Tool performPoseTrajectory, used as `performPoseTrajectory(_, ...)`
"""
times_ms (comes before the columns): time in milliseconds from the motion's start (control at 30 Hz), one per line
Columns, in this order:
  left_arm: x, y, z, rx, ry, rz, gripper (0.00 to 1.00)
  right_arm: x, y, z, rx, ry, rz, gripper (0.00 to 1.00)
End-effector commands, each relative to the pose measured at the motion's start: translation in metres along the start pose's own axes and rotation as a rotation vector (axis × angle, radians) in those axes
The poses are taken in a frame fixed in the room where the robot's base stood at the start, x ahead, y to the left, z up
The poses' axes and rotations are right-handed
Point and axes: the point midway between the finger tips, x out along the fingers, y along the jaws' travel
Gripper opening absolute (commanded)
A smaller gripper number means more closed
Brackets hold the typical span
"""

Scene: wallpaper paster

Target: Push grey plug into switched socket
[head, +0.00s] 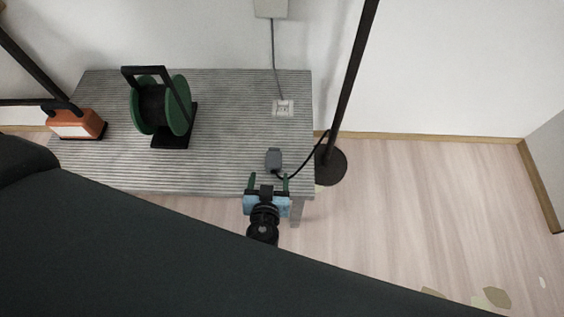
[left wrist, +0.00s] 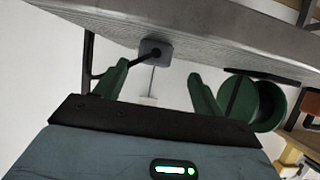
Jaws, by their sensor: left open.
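The grey plug (head: 274,157) is on the ribbed grey bench top near its front right edge, with a black cable leading right. In the left wrist view the plug (left wrist: 155,51) shows beyond and between my finger tips. The white socket (head: 283,107) lies farther back on the bench, with a grey cord going up behind it. My left gripper (head: 268,179) is at the bench's front edge, just in front of the plug. Its two green fingers (left wrist: 160,72) are apart and nothing is between them. My right gripper is not in view.
A black pole on a round base (head: 330,165) stands right beside the bench. A green cable reel (head: 178,105) and an orange work lamp (head: 88,124) stand on the bench's left part. A box (head: 271,8) is on the wall. The bench between plug and socket is clear.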

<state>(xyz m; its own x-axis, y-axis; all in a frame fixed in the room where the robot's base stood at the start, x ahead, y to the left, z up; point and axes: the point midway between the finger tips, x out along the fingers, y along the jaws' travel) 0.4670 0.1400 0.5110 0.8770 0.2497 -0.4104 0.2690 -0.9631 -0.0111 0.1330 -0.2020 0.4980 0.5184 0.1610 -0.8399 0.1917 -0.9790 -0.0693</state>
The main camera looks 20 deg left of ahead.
Motion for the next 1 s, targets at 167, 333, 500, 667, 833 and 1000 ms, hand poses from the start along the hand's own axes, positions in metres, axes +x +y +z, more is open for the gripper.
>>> performPoseTrajectory(167,0.006,0.002,-0.005,-0.011,0.032,-0.004,0.69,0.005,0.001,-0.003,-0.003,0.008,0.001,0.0)
performPoseTrajectory(333,0.008,0.002,-0.006,-0.012,0.033,-0.004,0.69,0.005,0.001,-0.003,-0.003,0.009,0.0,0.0)
performPoseTrajectory(500,0.024,0.002,-0.007,-0.01,0.033,-0.004,0.69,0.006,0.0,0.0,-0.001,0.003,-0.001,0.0)
performPoseTrajectory(667,0.032,0.002,-0.007,-0.011,0.031,-0.004,0.69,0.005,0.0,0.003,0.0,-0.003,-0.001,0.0)
performPoseTrajectory(833,0.04,0.003,-0.009,-0.011,0.032,-0.004,0.69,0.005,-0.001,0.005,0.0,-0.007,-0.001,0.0)
performPoseTrajectory(1000,0.063,0.006,-0.012,-0.009,0.033,-0.004,0.69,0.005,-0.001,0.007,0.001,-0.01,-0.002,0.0)
